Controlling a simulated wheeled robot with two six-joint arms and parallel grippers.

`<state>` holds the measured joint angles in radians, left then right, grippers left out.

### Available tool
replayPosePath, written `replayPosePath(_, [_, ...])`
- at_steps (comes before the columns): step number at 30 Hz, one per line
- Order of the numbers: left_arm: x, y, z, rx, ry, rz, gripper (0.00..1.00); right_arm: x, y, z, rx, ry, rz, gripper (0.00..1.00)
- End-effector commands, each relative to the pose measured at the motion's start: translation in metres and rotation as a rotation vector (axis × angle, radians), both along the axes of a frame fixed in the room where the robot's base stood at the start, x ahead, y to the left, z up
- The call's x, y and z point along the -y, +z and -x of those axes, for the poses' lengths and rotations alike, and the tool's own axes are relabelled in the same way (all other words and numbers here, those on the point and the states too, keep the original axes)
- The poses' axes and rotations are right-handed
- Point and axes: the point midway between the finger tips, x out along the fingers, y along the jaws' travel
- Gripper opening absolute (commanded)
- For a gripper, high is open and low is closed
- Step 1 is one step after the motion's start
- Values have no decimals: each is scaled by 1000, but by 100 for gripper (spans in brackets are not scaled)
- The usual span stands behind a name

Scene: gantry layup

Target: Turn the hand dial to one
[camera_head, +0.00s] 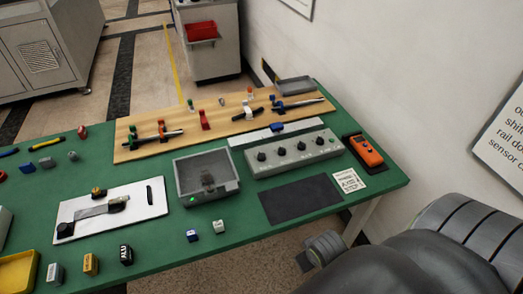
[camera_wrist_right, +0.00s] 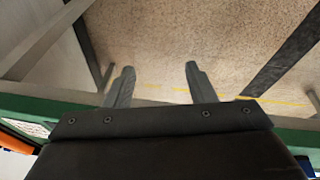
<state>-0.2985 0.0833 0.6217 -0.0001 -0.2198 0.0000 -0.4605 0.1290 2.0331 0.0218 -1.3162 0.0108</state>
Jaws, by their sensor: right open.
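A grey control box (camera_head: 295,155) with a row of several black knobs stands on the right half of the green table. An orange and black handheld device (camera_head: 365,152) lies to its right. No part is clearly marked as the hand dial, and knob settings are too small to read. My right gripper (camera_wrist_right: 160,70) is open and empty in the right wrist view, with floor and table legs behind its fingers. In the head view my right arm is at the lower right, off the table's edge, apart from the box. My left gripper is not in view.
A black mat (camera_head: 300,200) and a printed white card (camera_head: 348,181) lie before the box. A grey open tray (camera_head: 207,178), a white plate (camera_head: 112,212) and a wooden board (camera_head: 150,150) with tools take up other table space. A wall borders the right.

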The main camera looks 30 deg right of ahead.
Motion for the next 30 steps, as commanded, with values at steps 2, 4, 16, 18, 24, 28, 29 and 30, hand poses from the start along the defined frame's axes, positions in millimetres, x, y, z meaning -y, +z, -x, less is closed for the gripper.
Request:
replayPosePath(2, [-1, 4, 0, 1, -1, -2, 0, 0, 28, -24, 8, 13, -5, 50])
replayPosePath(4, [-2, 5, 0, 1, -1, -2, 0, 0, 40, -44, -5, 18, -13, 50])
replayPosePath(16, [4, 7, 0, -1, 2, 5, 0, 21, 96, -183, -118, 8, -40, 50])
replayPosePath(18, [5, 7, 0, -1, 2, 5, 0, 27, 110, -211, -141, -10, -46, 50])
replayPosePath(24, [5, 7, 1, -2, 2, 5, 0, 47, 165, -285, -194, -80, -75, 50])
replayPosePath(28, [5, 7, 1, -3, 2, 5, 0, 57, 206, -318, -220, -128, -105, 50])
replayPosePath(29, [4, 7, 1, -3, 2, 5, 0, 59, 215, -324, -225, -137, -111, 50])
replayPosePath(30, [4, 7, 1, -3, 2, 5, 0, 61, 226, -331, -229, -149, -122, 50])
